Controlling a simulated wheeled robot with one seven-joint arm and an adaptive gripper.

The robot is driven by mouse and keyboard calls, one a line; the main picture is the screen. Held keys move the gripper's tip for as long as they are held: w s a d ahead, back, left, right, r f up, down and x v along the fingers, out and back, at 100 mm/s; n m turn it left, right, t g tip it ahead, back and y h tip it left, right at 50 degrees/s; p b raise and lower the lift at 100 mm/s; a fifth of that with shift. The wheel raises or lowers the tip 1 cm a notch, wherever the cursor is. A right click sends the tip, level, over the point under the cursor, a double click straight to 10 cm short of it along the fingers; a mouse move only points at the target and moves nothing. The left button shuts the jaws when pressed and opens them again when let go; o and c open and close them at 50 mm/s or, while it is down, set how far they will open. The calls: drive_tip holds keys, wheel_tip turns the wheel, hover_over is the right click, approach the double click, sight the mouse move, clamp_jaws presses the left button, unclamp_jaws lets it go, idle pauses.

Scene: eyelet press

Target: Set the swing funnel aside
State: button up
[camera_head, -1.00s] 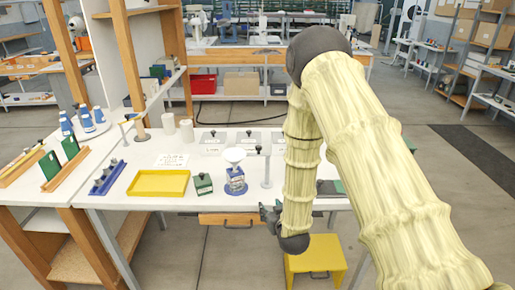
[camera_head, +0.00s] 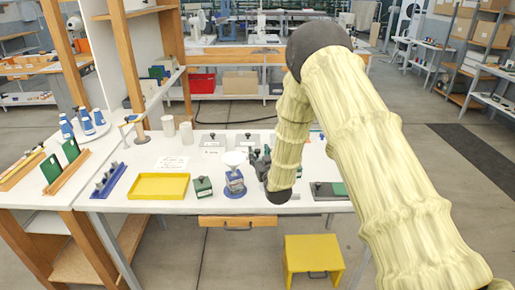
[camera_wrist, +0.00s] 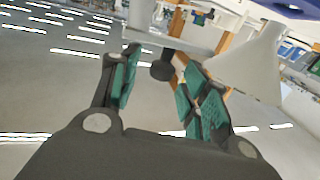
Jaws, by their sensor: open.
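In the wrist view the white funnel (camera_wrist: 245,68) is large at the right, just outside the right finger. My gripper (camera_head: 258,162) is immediately right of the funnel in the head view, partly hidden by my forearm. In the wrist view my gripper (camera_wrist: 158,65) is open with teal pads. A dark round knob (camera_wrist: 162,70) shows between the fingertips; I cannot tell whether it touches them. Nothing is held.
A yellow tray (camera_head: 158,187) and a small green box (camera_head: 203,188) stand left of the press. White cylinders (camera_head: 187,133) and grey plates with knobs (camera_head: 212,140) lie behind. A dark plate (camera_head: 326,190) is at the right. A yellow stool (camera_head: 314,262) stands in front.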

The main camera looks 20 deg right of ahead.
drive_tip(key=shift+w+p, duration=0.3)
drive_tip(key=shift+w, duration=1)
clamp_jaws()
